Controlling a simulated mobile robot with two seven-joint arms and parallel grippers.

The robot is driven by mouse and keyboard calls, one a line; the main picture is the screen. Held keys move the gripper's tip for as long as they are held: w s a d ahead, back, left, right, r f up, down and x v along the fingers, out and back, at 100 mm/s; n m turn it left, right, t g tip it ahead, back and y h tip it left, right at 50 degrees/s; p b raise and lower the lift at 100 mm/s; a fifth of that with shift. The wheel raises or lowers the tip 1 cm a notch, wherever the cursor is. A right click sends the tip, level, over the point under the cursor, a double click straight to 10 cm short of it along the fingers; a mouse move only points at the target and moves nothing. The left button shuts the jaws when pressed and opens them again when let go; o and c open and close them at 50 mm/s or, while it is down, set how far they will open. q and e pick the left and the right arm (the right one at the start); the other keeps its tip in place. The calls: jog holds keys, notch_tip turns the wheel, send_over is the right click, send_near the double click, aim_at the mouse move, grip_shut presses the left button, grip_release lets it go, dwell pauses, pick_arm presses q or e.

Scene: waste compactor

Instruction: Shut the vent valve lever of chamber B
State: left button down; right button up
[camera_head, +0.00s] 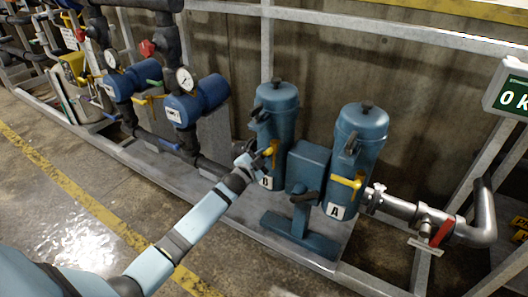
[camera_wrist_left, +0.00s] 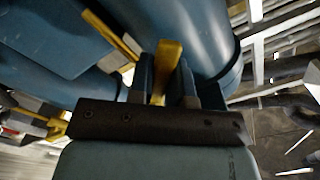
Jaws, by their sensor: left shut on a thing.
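Two blue upright chambers stand on the skid in the head view. The left one (camera_head: 277,105), which I take for chamber B, has a white label (camera_head: 267,183) low on it, hard to read. Its yellow vent valve lever (camera_head: 272,149) is on its front. My left gripper (camera_head: 256,158) is at this lever. In the left wrist view, the yellow lever (camera_wrist_left: 168,55) lies between the fingers of the left gripper (camera_wrist_left: 162,84), which is shut on it. The fingers hide part of the lever. My right gripper is not in view.
The right chamber (camera_head: 361,130) carries label A (camera_head: 336,211) and its own yellow lever (camera_head: 347,182). A blue box (camera_head: 307,165) with a dark handle (camera_head: 303,197) stands between the chambers. Pipes with gauges (camera_head: 185,80) are at left. Floor is clear in front of the frame.

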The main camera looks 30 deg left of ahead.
pick_arm(q)
jog(key=m+p, duration=0.1)
jog(key=m, duration=0.1)
jog(key=r+m, duration=0.1)
jog(key=shift+a+r+m+p, duration=0.1)
jog(key=shift+a+m+p, duration=0.3)
jog(key=shift+a+r+m+p, duration=0.1)
jog(key=shift+r+m+p, duration=0.1)
jog(key=shift+m, duration=0.4)
jog(key=shift+a+r+m+p, duration=0.1)
jog(key=shift+r+m+p, duration=0.1)
jog(key=shift+m, duration=0.4)
jog(key=shift+r+m, duration=0.2)
jog(key=shift+m, duration=0.5)
jog(key=shift+r+m, duration=0.15)
jog(key=shift+m, duration=0.55)
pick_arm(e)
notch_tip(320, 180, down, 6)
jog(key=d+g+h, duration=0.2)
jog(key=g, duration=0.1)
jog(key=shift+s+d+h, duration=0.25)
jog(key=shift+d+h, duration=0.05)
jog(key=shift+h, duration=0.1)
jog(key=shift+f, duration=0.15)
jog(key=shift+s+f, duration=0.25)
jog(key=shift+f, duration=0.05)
